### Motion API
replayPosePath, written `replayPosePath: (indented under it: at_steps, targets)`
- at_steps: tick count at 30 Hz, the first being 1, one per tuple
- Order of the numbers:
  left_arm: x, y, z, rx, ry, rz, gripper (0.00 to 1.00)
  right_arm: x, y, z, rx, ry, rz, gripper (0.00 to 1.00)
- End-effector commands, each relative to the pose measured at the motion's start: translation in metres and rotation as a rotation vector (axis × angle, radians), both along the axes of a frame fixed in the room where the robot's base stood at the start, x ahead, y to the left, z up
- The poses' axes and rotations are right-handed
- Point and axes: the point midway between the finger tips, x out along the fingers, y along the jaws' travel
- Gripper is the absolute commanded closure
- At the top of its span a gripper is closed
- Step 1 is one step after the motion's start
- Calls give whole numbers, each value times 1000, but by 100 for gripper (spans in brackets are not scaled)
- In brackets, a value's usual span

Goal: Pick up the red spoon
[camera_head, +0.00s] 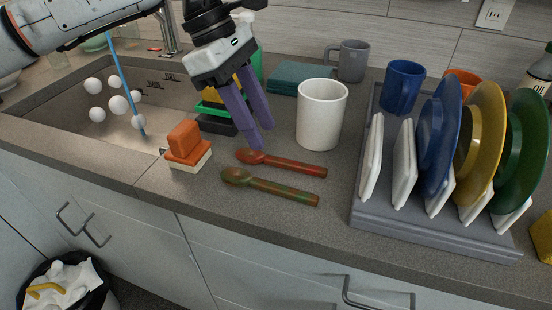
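The red spoon (282,162) lies flat on the grey counter, its bowl to the left and its handle to the right. A green-brown spoon (270,187) lies just in front of it, nearly parallel. My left gripper (259,138) reaches in from the upper left with its purple fingers pointing down. The fingers are apart with nothing visible between them. Their tips are just behind the red spoon's bowl; I cannot tell their exact height above the counter. My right gripper is not in view.
A white cup (321,114) stands close behind the spoon's handle. A grey dish rack (432,226) with plates stands to the right. An orange sponge (184,141) sits left, beside the sink (120,150). The counter in front of the spoons is clear.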

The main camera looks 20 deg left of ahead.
Motion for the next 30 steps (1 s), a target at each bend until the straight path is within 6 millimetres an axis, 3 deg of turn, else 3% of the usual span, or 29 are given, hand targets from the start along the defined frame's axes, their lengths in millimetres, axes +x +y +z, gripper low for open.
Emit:
replayPosePath:
  at_steps: [12, 20, 21, 27, 30]
  targets:
    - [-7, -22, -45, 1, 1, -1, 65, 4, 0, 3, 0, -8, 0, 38]
    - [-6, -24, -49, 0, -1, 0, 65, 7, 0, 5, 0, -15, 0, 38]
    - [-6, -24, -49, 0, -1, 0, 67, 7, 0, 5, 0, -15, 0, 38]
    - [-6, -23, -48, 0, -1, 0, 100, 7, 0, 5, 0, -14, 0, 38]
    - [-6, -23, -48, -1, -1, 0, 100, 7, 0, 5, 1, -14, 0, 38]
